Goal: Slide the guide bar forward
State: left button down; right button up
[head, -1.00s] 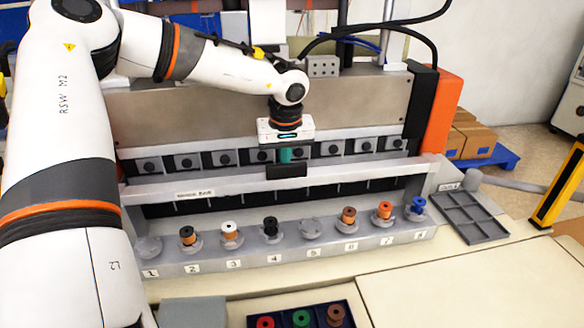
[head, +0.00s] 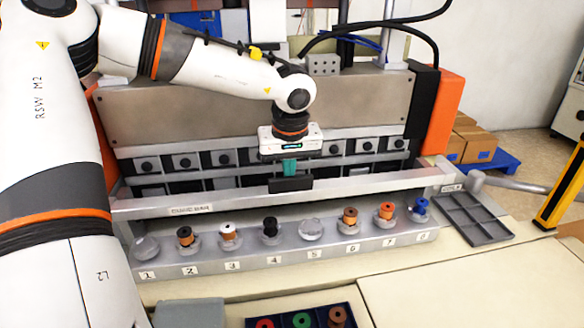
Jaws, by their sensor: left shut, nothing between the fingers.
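The guide bar (head: 370,180) is a long grey metal bar with a label near its left end. It spans the machine just behind the row of numbered spool posts. My left gripper (head: 290,184) is shut and empty, pointing down at the middle of the bar. Its dark fingertips overlap the bar in the view, and I cannot tell whether they press on it. My right gripper is not in view.
Numbered posts on a grey ledge (head: 290,262) stand in front of the bar, several carrying coloured spools. A dark tray (head: 300,318) of spools lies at the front. An empty grey compartment tray (head: 470,218) is at the right. The front right table (head: 470,290) is clear.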

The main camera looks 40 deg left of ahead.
pick_arm(q)
jog(key=shift+s+d+f, duration=0.5)
jog(key=shift+s+d, duration=0.05)
jog(key=shift+s, duration=0.15)
jog(key=shift+w+a, duration=0.3)
jog(key=shift+a, duration=0.05)
jog(key=shift+w+a+r+p, duration=0.1)
jog(key=shift+w+r+p, duration=0.1)
jog(key=shift+r, duration=0.2)
jog(key=shift+w+r+p, duration=0.1)
jog(key=shift+r+p, duration=0.05)
jog(key=shift+r, duration=0.25)
jog(key=w+a+p+v, duration=0.1)
jog(key=p+v, duration=0.4)
jog(key=v, duration=0.2)
jog(key=shift+r, duration=0.55)
jog(key=shift+w+a, duration=0.1)
